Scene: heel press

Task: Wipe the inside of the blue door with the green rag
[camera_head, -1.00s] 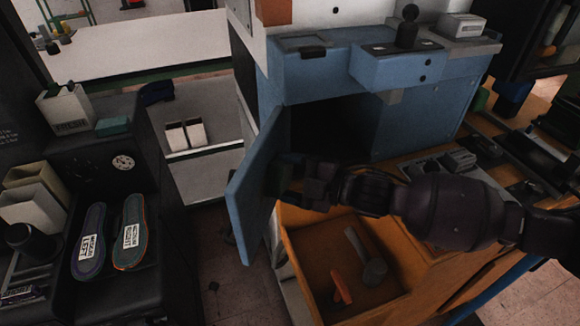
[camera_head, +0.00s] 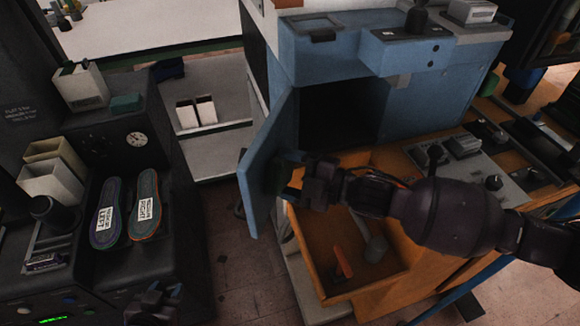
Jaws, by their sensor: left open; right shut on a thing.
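The blue door (camera_head: 262,165) stands open on the front of the blue cabinet, its inner face turned to the right. My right gripper (camera_head: 290,182) reaches in from the right and is shut on the green rag (camera_head: 283,170). The rag looks very dark and is mostly hidden by the fingers; it is at the door's inner face and seems to touch it. My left gripper (camera_head: 153,298) shows at the bottom edge, open and apart from the door, over the front of the dark bench.
An open orange drawer (camera_head: 330,280) with tools lies just below my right gripper. Two insoles (camera_head: 127,212) lie on the dark bench (camera_head: 150,265) at left. A teal block (camera_head: 125,103) and bins (camera_head: 52,175) stand there too. Floor shows between bench and drawer.

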